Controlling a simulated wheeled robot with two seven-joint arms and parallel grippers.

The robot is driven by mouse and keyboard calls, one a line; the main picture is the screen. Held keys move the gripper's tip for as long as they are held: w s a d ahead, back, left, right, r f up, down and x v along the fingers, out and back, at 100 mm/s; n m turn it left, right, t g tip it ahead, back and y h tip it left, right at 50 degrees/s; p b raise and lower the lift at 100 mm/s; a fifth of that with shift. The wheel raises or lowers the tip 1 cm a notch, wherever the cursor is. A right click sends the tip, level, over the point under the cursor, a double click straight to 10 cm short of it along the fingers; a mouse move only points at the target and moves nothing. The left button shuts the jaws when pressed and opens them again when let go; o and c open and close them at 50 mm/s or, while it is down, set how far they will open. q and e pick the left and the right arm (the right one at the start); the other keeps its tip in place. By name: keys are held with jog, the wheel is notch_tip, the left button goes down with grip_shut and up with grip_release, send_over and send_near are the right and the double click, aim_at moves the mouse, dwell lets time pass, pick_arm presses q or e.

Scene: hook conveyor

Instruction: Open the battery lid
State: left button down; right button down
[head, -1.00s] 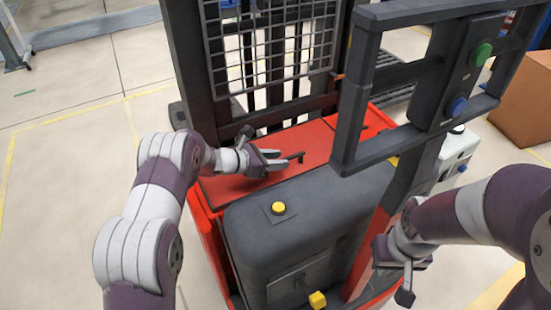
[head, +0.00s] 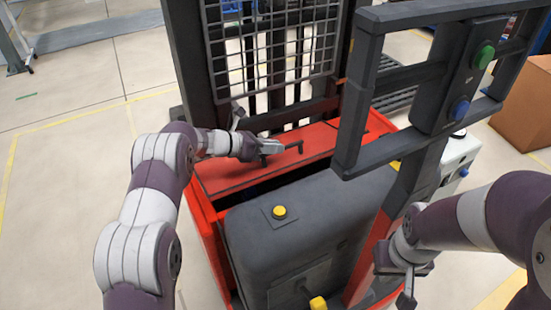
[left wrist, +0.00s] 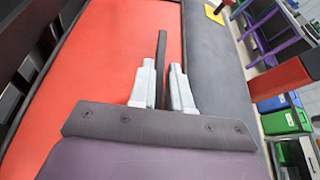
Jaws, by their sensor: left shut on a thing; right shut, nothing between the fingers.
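The red battery lid (head: 225,176) lies across the truck body behind the grey cover. A dark gap shows under its near edge, so it is slightly raised. My left gripper (head: 272,148) is shut on the lid's black bar handle (head: 294,148). In the left wrist view the handle (left wrist: 161,60) stands between the two pale fingers, above the red lid (left wrist: 105,65). My right gripper (head: 405,290) is shut and empty, low at the right beside the truck's post, away from the lid.
The grey cover (head: 310,220) with a yellow button (head: 279,212) fills the truck's near side. A dark frame (head: 345,100) with green and blue buttons stands at the right. A mesh guard (head: 270,45) rises behind the lid. Open floor (head: 70,170) lies at the left.

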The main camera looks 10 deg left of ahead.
aim_at(269, 158)
pick_arm(q)
jog(key=shift+w+a+r+b, duration=0.35)
jog(key=shift+w+r, duration=0.1)
jog(key=shift+r, duration=0.15)
jog(key=shift+w+a+r+b, duration=0.35)
jog(key=shift+w+r, duration=0.1)
jog(key=shift+r, duration=0.1)
jog(key=shift+w+a+r+b, duration=0.35)
jog(key=shift+w+a+r, duration=0.2)
jog(key=shift+w+r, duration=0.25)
jog(key=c, duration=1.3)
grip_release()
jog(key=shift+o, duration=0.7)
jog(key=shift+w+a+f, duration=0.15)
jog(key=shift+w, duration=0.05)
jog(key=shift+s, duration=0.1)
